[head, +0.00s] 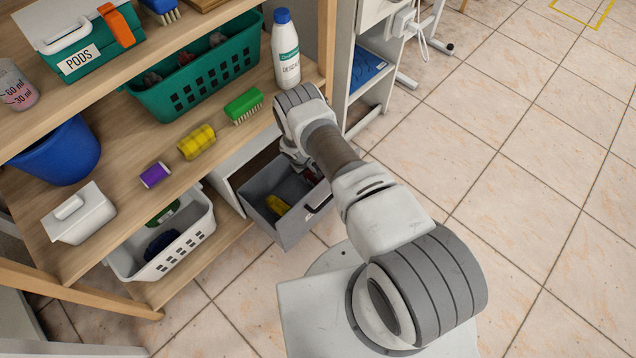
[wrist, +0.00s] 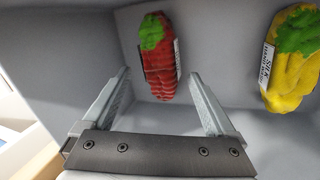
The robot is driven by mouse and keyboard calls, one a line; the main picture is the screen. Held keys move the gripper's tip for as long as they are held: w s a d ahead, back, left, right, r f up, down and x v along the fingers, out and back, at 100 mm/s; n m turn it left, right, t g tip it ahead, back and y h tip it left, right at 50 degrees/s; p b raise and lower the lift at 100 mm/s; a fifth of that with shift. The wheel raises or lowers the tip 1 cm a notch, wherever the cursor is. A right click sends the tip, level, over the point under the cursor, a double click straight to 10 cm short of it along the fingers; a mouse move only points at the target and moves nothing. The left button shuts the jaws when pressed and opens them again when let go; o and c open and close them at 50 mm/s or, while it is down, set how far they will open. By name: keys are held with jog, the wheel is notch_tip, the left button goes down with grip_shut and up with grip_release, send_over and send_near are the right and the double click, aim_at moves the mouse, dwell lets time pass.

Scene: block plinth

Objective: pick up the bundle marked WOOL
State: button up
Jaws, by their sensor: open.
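In the wrist view, a red bundle (wrist: 160,65) with a green patch at its top lies in a grey drawer (wrist: 220,30). Its white label is edge-on, and I cannot read it. At the right lies a yellow bundle (wrist: 292,65), also green-topped, with a label that seems to read SILK. No label reading WOOL is legible. My gripper (wrist: 158,78) is open and empty, its fingers spread to either side of the red bundle's lower part; I cannot tell the remaining height. In the head view, the yellow bundle (head: 278,205) shows in the open drawer (head: 285,230); my arm hides much of the rest.
The drawer walls stand close around my gripper. Wooden shelves beside it hold a green basket (head: 205,85), a white bottle (head: 286,50), a green brush (head: 244,104), yellow and purple rolls, and a white basket (head: 165,250).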

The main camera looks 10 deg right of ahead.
jog(key=shift+b+x, duration=1.55)
jog(key=shift+x, duration=1.45)
jog(key=shift+a, duration=0.15)
jog(key=c, duration=1.2)
